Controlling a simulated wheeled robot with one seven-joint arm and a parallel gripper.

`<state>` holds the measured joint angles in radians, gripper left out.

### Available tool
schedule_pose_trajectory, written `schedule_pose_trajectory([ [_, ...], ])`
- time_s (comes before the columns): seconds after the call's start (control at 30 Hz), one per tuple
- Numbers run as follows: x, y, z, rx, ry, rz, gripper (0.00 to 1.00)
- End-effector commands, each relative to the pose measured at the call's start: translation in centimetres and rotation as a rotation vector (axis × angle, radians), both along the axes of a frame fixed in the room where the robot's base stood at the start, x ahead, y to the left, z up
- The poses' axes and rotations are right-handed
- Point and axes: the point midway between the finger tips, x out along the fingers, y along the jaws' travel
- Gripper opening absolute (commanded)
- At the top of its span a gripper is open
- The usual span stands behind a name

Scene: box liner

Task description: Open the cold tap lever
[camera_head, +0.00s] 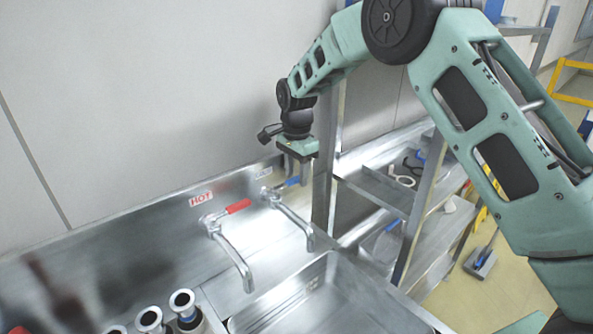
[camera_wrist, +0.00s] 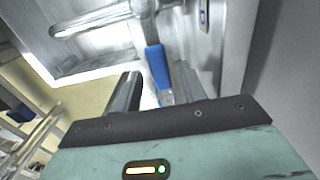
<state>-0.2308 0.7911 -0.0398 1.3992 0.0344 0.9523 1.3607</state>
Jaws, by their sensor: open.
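The cold tap (camera_head: 289,212) is a chrome spout on the sink's back panel, with a blue lever (camera_head: 291,182) pointing right from its body. My gripper (camera_head: 299,170) hangs over the lever's outer end, fingers down. In the wrist view the blue lever (camera_wrist: 157,66) runs toward me, its lower end in the gap between the two fingers of my gripper (camera_wrist: 157,88). The fingers are apart, one on each side of the lever. Whether either finger touches it cannot be told.
The hot tap (camera_head: 232,252) with a red lever (camera_head: 238,206) is to the left. The steel sink basin (camera_head: 335,262) lies below. A metal rack post (camera_head: 325,200) stands close right of my gripper. Several metal cylinders (camera_head: 183,302) stand at the front left.

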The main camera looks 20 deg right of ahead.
Motion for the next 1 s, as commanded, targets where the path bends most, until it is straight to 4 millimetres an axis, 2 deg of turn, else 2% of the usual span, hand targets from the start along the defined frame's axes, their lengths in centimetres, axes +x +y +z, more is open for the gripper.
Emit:
schedule_pose_trajectory([
  [0.07,0.0,0.0,0.0,0.000,0.000,0.000,0.42],
  [0.1,0.0,0.0,0.0,0.000,0.000,0.000,0.36],
  [0.23,0.0,0.0,0.0,0.000,0.000,0.000,0.00],
  [0.67,-0.4,-0.1,0.0,0.000,-0.001,-0.059,0.00],
  [1.0,-2.1,-0.5,0.1,0.000,-0.002,-0.308,0.00],
])
